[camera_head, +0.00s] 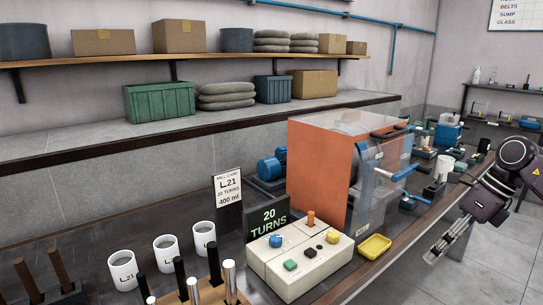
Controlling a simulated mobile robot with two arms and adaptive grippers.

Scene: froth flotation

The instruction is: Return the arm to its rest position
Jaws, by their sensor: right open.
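My right arm comes in at the right edge, past the front edge of the bench (350,284). Its gripper (436,252) points down and to the left over the grey floor. It is open, with nothing seen between its fingers, and stands apart from the bench things. My left gripper is not in view.
Near my right gripper are a yellow tray (375,247), a cream control box (310,262) with coloured buttons and an orange-sided machine (318,170) with a blue handle. Three white mugs (165,254) stand at left. The floor (480,270) at lower right is clear.

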